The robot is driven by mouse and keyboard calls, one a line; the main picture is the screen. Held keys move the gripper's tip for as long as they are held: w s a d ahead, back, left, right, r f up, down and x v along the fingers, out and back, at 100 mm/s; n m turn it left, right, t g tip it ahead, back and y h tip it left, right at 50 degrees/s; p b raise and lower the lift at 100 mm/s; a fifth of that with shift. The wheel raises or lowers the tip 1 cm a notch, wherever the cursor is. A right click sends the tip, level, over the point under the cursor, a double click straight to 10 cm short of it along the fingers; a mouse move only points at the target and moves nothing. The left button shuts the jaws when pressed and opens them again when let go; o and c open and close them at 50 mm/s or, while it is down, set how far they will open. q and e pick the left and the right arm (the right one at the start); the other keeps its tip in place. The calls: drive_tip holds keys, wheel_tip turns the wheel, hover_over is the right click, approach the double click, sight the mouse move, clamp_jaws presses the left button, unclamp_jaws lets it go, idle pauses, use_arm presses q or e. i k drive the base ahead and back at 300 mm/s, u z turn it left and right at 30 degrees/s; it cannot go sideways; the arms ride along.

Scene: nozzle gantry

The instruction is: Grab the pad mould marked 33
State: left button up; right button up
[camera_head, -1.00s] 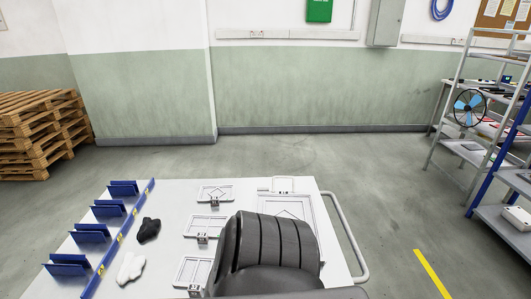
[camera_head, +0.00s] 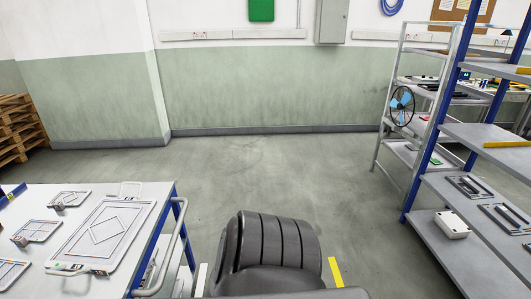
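I cannot read a number 33 anywhere, so I cannot tell which piece is the pad mould marked 33. Dark rectangular frames lie on a grey shelf of the rack at the right, one farther back (camera_head: 467,187) and one nearer (camera_head: 508,218). Light framed plates lie on the white table at the left: a large one with a diamond outline (camera_head: 120,217) and smaller ones (camera_head: 38,231) beside it. Neither of my grippers is in view.
The blue-and-grey rack (camera_head: 440,142) stands at the right, with a white box (camera_head: 452,224) on a lower shelf. The white table (camera_head: 155,192) with a rail handle (camera_head: 172,250) stands at the left. Open floor (camera_head: 270,180) lies between them. Pallets (camera_head: 18,130) stand at the far left.

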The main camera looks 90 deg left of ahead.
sight(39, 230)
drive_tip(key=i, duration=0.45)
drive_tip(key=u, duration=2.95)
drive_tip(key=i, duration=4.65)
drive_tip(key=u, duration=2.85)
drive_tip(key=i, duration=0.5)
drive_tip(key=u, duration=0.05)
